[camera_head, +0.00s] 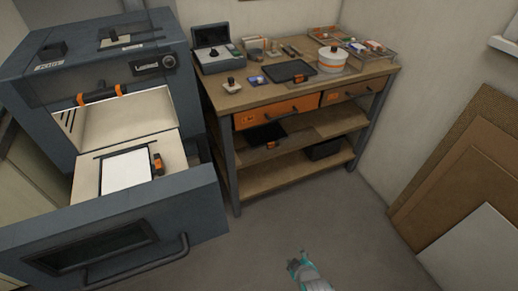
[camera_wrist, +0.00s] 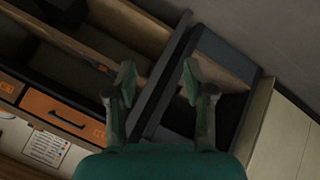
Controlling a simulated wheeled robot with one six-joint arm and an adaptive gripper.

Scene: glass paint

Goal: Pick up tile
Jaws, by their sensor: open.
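A flat white square (camera_head: 125,171) that looks like a tile lies inside the open front of the blue-grey kiln (camera_head: 45,95), at the left in the head view. I cannot tell for certain that it is the tile. My gripper (camera_wrist: 158,80) is open, with its two green fingers apart and nothing between them. In the head view only a small teal part of my arm shows at the bottom, over the floor, well to the right of the kiln. The white square is not visible in the wrist view.
A wooden workbench (camera_head: 262,97) with orange drawers stands right of the kiln. It carries a white pot (camera_head: 331,61), a black tray (camera_head: 290,73) and small items. Brown boards (camera_head: 455,175) lean at right. The middle floor is clear.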

